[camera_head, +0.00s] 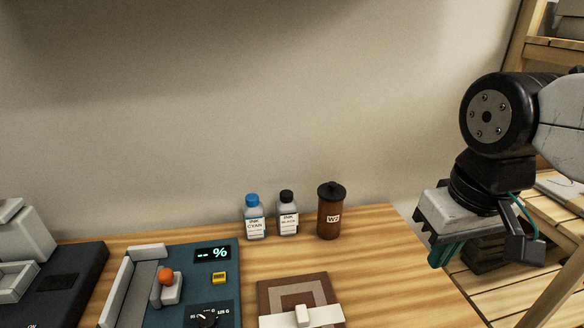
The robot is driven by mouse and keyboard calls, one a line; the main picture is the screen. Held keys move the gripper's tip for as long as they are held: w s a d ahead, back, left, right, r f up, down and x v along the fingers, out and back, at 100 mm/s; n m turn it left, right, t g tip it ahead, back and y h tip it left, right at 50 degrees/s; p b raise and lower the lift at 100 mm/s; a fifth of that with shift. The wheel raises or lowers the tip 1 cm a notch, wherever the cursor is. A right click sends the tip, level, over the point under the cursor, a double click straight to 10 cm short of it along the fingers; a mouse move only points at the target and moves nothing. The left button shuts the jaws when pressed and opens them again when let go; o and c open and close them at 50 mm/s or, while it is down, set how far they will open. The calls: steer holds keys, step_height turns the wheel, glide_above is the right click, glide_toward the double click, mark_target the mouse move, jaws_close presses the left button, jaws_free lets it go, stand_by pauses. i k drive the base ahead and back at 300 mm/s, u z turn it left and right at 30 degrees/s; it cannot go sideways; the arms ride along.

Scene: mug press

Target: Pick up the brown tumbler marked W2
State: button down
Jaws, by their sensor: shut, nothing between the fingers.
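The brown tumbler marked W2 (329,216) stands upright at the back of the wooden table, near the wall. It has a black lid with a small knob and a pale label reading W2. My gripper (446,256) is to the right of the tumbler and apart from it, beyond the table's right edge. It points downward, with teal parts at its fingers. It is shut and empty.
Ink bottles with a blue cap (254,218) and a black cap (288,214) stand left of the tumbler. A teal device with a display (178,285) and a brown square mat (278,289) lie in front. Wooden shelves (562,52) stand at the right.

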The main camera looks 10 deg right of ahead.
mark_target(330, 214)
steer(key=z, duration=0.05)
steer(key=k, duration=0.5)
steer(key=z, duration=1.4)
steer(key=k, duration=0.75)
steer(key=u, duration=1.45)
steer(key=i, duration=1)
